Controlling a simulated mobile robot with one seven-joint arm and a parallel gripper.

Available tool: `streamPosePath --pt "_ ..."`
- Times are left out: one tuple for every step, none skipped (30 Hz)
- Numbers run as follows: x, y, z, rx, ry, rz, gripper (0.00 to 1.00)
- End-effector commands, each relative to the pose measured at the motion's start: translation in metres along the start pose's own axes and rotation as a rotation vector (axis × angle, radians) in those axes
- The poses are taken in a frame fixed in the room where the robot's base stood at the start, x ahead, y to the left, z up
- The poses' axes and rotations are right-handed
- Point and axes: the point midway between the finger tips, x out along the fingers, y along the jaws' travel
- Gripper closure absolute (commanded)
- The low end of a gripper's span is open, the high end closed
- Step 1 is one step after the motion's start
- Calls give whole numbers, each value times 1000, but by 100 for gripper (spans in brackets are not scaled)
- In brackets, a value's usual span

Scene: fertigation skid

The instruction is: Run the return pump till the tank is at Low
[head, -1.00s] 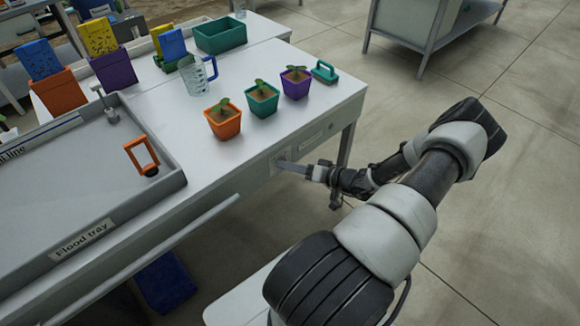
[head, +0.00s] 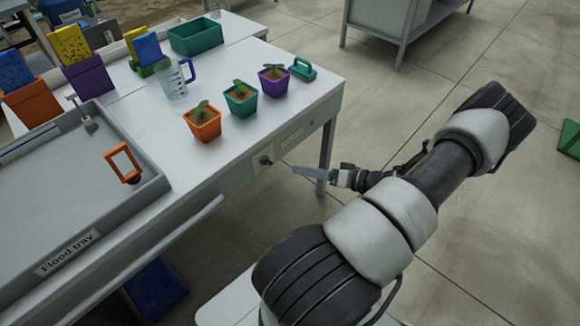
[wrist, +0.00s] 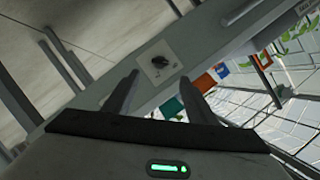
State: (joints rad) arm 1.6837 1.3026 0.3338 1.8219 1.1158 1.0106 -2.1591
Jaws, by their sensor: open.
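A dark rotary knob (head: 265,160) on a pale square plate sits on the bench's front apron; it also shows in the wrist view (wrist: 158,61). Its lettering is too small to read, so I cannot tell whether it runs the return pump. My gripper (head: 296,170) is just right of the knob, apart from it. In the wrist view my gripper's fingers (wrist: 159,82) are spread and empty, with the knob ahead between them. The grey flood tray (head: 150,188) stands at the left with its label on the front wall. I cannot make out a tank or its level marks.
Orange, teal and purple seedling pots (head: 240,101) and a clear jug (head: 176,82) stand on the bench (head: 225,145). An orange frame handle (head: 122,160) stands in the tray. A blue bin (head: 155,290) is below. The floor right of the bench is mostly clear.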

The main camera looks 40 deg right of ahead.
Motion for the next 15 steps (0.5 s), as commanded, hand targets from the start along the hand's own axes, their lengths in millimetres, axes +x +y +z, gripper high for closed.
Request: streamPosePath --pt "-11 0 -1 -1 1 3 48" --pt "-17 1 0 -1 1 3 48" --pt "-23 0 -1 -1 1 3 48" --pt "-27 0 -1 -2 1 2 48" --pt "-31 0 -1 -2 1 1 48" --pt "-36 0 -1 -1 1 2 48" --pt "-39 0 -1 -1 1 2 48" --pt "-41 0 0 0 1 2 48" --pt "-43 0 0 0 1 1 48" --pt "-44 0 0 -1 1 0 48" --pt "-45 0 0 -1 0 0 48" --pt "-46 0 0 -1 0 0 48" --pt "-46 0 0 -1 0 -1 48" --pt "-47 0 0 -1 0 -1 48" --pt "-46 0 0 -1 0 -1 48"
